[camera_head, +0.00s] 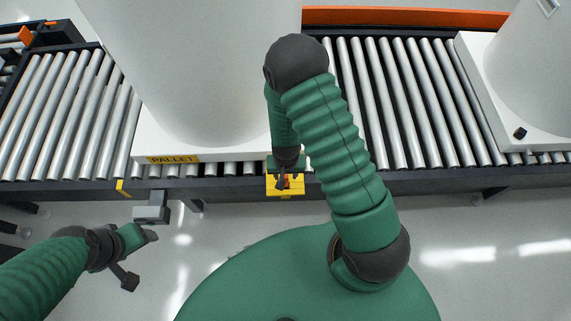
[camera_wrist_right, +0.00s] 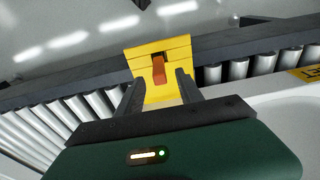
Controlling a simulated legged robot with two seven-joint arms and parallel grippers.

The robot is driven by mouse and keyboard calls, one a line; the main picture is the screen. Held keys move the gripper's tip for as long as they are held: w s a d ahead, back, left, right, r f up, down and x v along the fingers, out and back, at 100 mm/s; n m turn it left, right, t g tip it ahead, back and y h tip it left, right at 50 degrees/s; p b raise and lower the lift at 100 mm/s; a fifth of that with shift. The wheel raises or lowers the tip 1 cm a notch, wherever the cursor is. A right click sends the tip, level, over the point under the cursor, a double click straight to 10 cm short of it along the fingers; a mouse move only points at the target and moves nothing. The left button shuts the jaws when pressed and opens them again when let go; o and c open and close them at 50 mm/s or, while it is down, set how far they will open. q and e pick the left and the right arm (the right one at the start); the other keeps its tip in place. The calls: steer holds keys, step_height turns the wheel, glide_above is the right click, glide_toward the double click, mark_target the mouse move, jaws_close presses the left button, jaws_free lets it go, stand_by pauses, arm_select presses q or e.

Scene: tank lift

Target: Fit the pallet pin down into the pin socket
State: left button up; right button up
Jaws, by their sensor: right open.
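A yellow block (camera_head: 285,188) is mounted at the conveyor's near rail, and I take it for the pin socket. It also shows in the right wrist view (camera_wrist_right: 149,52). A small orange piece (camera_wrist_right: 158,70), which looks like the pallet pin, is at the middle of the block; I cannot tell how deep it sits. My right gripper (camera_wrist_right: 160,92) is open, its two dark fingers reaching toward the block on either side of the orange piece. In the head view my right gripper (camera_head: 284,178) partly covers the block. My left gripper (camera_head: 139,258) is open and empty, away at lower left.
A white pallet (camera_head: 220,148) with a yellow PALLET label and a large white tank (camera_head: 200,70) stands on the roller conveyor (camera_head: 375,100). A grey bracket (camera_head: 150,213) juts from the near rail above my left gripper. Another white tank and base (camera_head: 535,135) stand at right.

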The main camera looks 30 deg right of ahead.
step_height(320, 180, up, 8)
steer(key=p, duration=0.1)
steer(key=shift+s+a+r+p, duration=0.25)
steer(key=shift+s+a+p, duration=0.1)
steer(key=shift+s, duration=0.1)
steer(key=s+a+r+n+p, duration=0.1)
steer(key=r+n+p, duration=0.2)
steer(key=r, duration=0.8)
steer(key=s+a+r+n+t+p, duration=0.1)
steer(key=s+a+r+n+p, duration=0.1)
steer(key=r, duration=1)
steer(key=shift+a+n+y+p, duration=0.35)
steer(key=shift+n+p, duration=0.35)
steer(key=shift+p, duration=0.35)
steer(key=shift+s, duration=0.2)
